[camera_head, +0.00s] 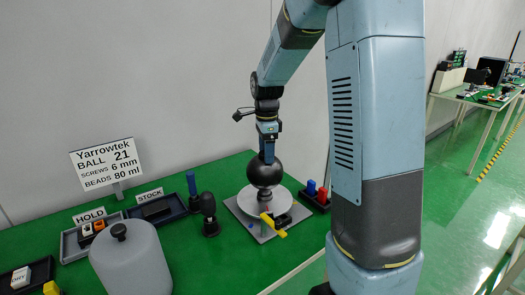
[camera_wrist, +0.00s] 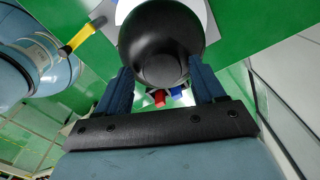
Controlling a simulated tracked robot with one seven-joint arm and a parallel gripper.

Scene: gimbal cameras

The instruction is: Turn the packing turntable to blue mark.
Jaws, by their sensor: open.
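The turntable is a pale round disc (camera_head: 287,197) on a grey square plate, with a black ball (camera_head: 265,172) above its middle. A yellow bar (camera_head: 273,224) shows at its near side, and a small blue spot (camera_head: 250,226) is on the plate left of the bar. My gripper (camera_head: 268,155) points down just over the ball. In the wrist view my open fingers (camera_wrist: 162,72) flank the ball (camera_wrist: 162,35); I cannot tell whether they touch it. The ball hides much of the disc. The yellow bar (camera_wrist: 82,37) shows there at upper left.
A tray with red and blue pieces (camera_head: 316,192) stands right of the turntable. A dark knobbed post (camera_head: 209,212) and the STOCK tray (camera_head: 160,210) stand left. A large grey lidded container (camera_head: 130,265) is nearer. Green table is clear between the container and the turntable.

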